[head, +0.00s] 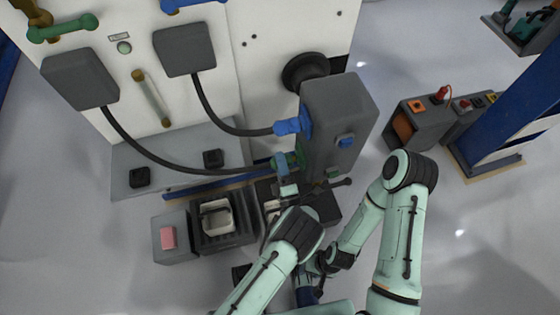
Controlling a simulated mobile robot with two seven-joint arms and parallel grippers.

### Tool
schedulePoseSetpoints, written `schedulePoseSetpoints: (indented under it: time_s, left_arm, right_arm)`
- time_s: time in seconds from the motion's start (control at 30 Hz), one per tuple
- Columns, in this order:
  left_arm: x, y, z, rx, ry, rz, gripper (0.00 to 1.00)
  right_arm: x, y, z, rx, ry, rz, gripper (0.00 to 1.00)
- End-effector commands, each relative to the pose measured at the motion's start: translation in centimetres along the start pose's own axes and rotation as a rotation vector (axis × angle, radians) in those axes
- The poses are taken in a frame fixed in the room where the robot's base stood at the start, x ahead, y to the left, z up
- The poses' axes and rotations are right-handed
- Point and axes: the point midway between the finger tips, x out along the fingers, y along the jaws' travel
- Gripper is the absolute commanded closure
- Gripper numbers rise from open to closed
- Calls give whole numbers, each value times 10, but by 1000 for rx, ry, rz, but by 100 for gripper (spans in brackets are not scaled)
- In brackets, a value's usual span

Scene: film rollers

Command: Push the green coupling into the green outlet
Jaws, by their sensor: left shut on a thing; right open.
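The green coupling (279,162) is on the end of a black hose, at the lower left side of the tall grey box. My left gripper (286,176) is shut on it, covering part of it from below. The green outlet (299,157) is on the box's left side, mostly hidden. The coupling is right at the outlet; I cannot tell whether it is seated or still slightly apart. My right gripper (312,268) is low in the view, open and partly hidden by my arms, away from the coupling.
A blue coupling (289,126) with its hose meets the grey box (345,110) just above. Open bins and a tray with a pink block (168,238) stand below left. A grey unit (418,122) and blue post (505,95) stand right. Floor between is clear.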

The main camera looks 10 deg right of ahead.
Motion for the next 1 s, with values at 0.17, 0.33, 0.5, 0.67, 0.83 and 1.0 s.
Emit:
schedulePoseSetpoints:
  time_s: [0.17,0.33,0.5,0.67,0.83,1.0]
  left_arm:
    - [0,0,3,-1,0,1,90]
    - [0,0,6,-1,0,1,90]
    - [0,0,10,-2,1,2,90]
    - [0,0,13,-1,1,1,90]
    - [0,0,16,-1,0,1,51]
    - [0,0,16,-1,0,1,25]
  right_arm:
    - [2,1,0,0,-1,0,57]
    - [5,2,0,1,-1,1,57]
    - [7,2,-1,1,-1,1,57]
    - [10,3,-1,1,-2,1,57]
    - [12,4,-2,2,-2,2,57]
    - [12,4,-2,2,-1,3,57]
